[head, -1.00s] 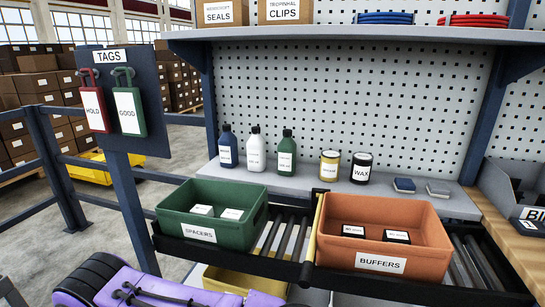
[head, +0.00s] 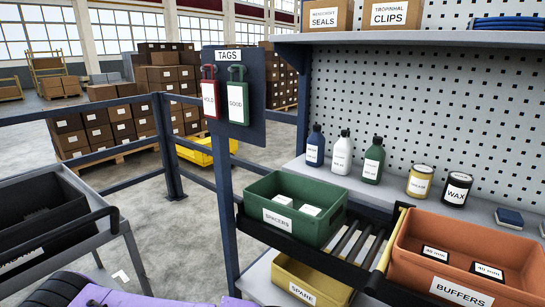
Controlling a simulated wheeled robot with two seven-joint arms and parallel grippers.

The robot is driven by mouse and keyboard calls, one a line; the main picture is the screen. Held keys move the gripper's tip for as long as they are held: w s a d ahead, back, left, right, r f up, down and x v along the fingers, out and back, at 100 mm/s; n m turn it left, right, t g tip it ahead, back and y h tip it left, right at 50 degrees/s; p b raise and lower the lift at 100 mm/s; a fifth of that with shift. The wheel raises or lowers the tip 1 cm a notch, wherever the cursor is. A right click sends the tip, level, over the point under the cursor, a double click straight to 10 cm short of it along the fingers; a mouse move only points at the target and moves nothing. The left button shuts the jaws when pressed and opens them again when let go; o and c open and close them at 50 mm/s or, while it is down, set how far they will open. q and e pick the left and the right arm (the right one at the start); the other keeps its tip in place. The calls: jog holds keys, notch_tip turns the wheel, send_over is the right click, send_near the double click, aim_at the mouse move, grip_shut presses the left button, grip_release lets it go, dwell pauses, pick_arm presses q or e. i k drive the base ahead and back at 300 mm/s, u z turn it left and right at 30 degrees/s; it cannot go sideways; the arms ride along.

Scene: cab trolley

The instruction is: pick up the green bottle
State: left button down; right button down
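The green bottle (head: 373,160) has a black cap and a white label. It stands upright on the grey shelf (head: 408,206) in front of the pegboard, in the right half of the head view. A white bottle (head: 342,153) and a dark blue bottle (head: 315,147) stand in a row to its left, apart from it. Neither of my grippers is in view.
The green SPACERS bin (head: 288,237) and orange BUFFERS bin (head: 455,290) stand in front of the shelf. A yellow tin (head: 419,182) and black WAX tin (head: 455,190) stand right of the bottle. The tag board (head: 235,95) rises at left. A grey trolley (head: 95,235) is at far left.

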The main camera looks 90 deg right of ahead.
aim_at(374, 158)
jog(key=u, duration=0.65)
jog(key=i, duration=0.65)
jog(key=z, duration=4.4)
jog(key=i, duration=0.5)
jog(key=z, duration=0.45)
jog(key=k, duration=0.45)
jog(key=z, duration=0.85)
jog(key=i, duration=0.45)
jog(key=u, duration=0.2)
